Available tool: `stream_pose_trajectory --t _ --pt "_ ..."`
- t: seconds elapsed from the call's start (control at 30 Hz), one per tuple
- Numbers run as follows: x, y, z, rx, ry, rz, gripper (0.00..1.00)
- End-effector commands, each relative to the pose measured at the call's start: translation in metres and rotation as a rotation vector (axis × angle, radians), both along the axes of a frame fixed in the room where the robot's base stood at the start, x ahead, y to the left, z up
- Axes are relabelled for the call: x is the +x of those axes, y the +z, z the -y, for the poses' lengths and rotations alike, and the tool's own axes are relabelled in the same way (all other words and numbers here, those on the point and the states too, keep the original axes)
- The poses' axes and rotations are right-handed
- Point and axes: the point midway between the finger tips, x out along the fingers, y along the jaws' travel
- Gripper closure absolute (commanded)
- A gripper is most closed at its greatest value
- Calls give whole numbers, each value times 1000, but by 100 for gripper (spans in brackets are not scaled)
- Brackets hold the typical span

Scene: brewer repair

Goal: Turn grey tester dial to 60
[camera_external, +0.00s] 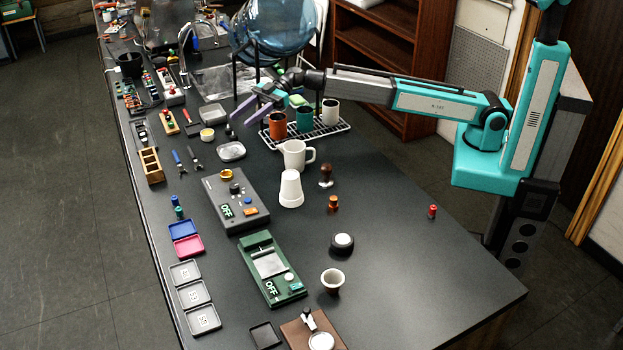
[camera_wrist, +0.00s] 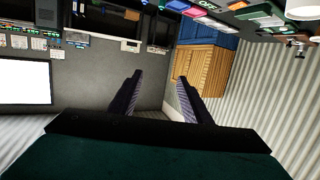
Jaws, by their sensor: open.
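The grey tester (camera_external: 217,192) lies on the black counter, left of the middle in the external view. Its black dial (camera_external: 235,188) stands on its upper face, below a yellow round part. Its display (camera_external: 227,211) reads OFF, and an orange button sits beside it. The dial's setting is too small to read. My gripper (camera_external: 240,117) is open and empty, raised above the counter, farther back than the tester and apart from it. In the wrist view my gripper (camera_wrist: 160,78) shows two dark fingers spread apart with nothing between them. I cannot make out the tester dial there.
A rack (camera_external: 320,136) with several mugs stands beside my gripper. A green device (camera_external: 271,268), also reading OFF, lies in front. The counter's right front is mostly clear.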

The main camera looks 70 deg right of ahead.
Motion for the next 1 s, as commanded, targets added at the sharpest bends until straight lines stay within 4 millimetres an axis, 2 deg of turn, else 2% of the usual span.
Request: stream_pose_trajectory --t 0.03,0.1,0.2,0.33,0.5,1.0 --pt "-5 -28 1 -32 29 -5 56" --pt "-12 -56 2 -75 68 -10 56" --pt "-22 -88 5 -125 119 -17 56" --pt "-31 -114 7 -167 165 -25 56" --pt "-36 -124 9 -187 188 -28 56" --pt "-34 -125 3 -187 187 -28 56"
